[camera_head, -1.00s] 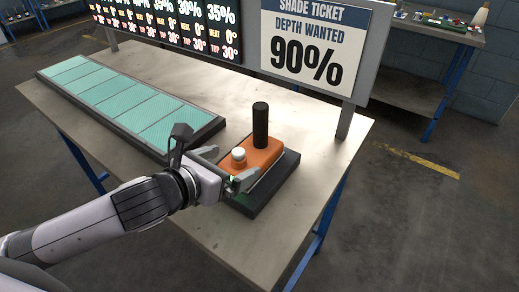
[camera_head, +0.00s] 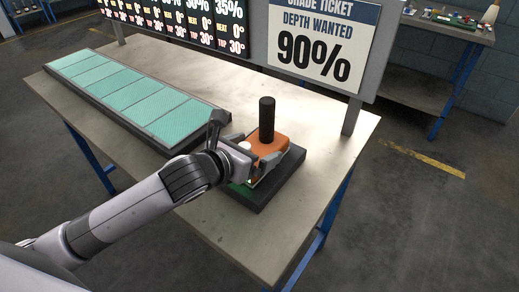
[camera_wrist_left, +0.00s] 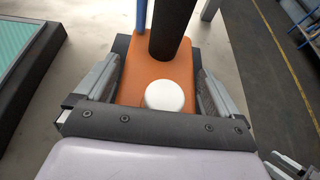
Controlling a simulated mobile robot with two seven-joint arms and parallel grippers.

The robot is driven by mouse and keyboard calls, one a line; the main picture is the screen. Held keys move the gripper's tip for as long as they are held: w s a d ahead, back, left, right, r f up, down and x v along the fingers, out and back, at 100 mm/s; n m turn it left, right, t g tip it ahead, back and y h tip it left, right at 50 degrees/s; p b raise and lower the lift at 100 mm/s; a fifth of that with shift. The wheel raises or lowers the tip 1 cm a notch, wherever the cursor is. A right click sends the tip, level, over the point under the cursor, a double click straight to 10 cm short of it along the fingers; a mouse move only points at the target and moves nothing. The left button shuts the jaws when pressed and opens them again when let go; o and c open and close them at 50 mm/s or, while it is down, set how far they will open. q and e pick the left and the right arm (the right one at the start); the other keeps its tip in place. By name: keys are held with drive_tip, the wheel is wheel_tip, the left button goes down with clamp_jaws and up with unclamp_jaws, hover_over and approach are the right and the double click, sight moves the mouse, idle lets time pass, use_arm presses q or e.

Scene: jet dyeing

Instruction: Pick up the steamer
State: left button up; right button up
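The steamer (camera_head: 270,145) has an orange body, an upright black handle and a white knob. It rests on a dark pad (camera_head: 262,200) near the table's front right. My left gripper (camera_head: 262,167) is level with the body, coming from the left. In the left wrist view the orange body (camera_wrist_left: 175,76) lies between the two fingers (camera_wrist_left: 160,84), which are apart on either side of it, with a narrow gap visible. The knob is close to the palm. A grey gripper-like part (camera_wrist_left: 290,165), perhaps my right gripper, shows at the lower right edge of that view.
A long tray of teal panels (camera_head: 130,97) lies along the table's left. A shade ticket sign (camera_head: 322,42) and a lit display (camera_head: 180,22) stand along the back edge. The metal tabletop (camera_head: 325,125) is clear right of the pad.

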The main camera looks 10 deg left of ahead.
use_arm(q)
drive_tip(key=c, duration=1)
drive_tip(key=shift+w+r, duration=0.1)
drive_tip(key=shift+r, duration=0.15)
drive_tip(key=c, duration=0.4)
drive_tip(key=shift+r, duration=0.1)
drive_tip(key=shift+c, duration=0.2)
